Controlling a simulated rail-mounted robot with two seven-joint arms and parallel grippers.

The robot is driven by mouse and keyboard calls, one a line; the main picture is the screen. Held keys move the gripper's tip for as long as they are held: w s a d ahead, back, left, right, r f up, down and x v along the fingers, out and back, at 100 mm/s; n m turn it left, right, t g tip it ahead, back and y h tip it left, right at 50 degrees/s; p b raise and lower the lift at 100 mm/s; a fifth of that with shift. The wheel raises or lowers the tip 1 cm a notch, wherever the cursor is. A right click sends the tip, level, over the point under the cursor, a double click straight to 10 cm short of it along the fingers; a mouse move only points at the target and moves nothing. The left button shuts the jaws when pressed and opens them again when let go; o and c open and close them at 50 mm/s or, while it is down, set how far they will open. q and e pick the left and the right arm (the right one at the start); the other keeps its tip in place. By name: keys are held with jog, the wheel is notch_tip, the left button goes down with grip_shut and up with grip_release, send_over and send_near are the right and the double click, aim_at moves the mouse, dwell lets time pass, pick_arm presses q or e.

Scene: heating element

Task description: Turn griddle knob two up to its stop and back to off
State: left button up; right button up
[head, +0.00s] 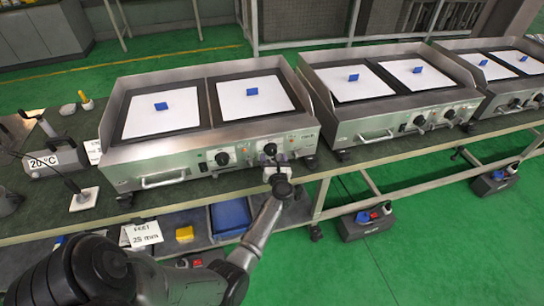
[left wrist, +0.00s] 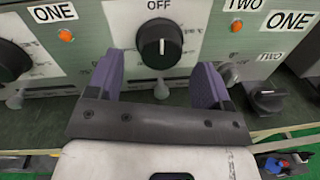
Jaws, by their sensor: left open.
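The left griddle (head: 200,150) has two black knobs on its front. The right-hand one, a round black knob (head: 270,149), faces my left gripper (head: 272,162). In the left wrist view this knob (left wrist: 160,42) sits under an OFF label, its white pointer line upright toward OFF. A TWO label (left wrist: 243,4) is on the panel to its right. My left gripper (left wrist: 160,68) is open, its purple fingers on either side of and below the knob; I see no contact. My right gripper is not in view.
The griddle's other knob (head: 222,158) is to the left, near a front handle (head: 163,179). To the right, a second griddle (head: 390,105) stands on the bench. A blue tray (head: 230,217) is on the shelf below.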

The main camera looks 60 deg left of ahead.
pick_arm(q)
jog(key=shift+x, duration=1.3)
jog(key=c, duration=0.9)
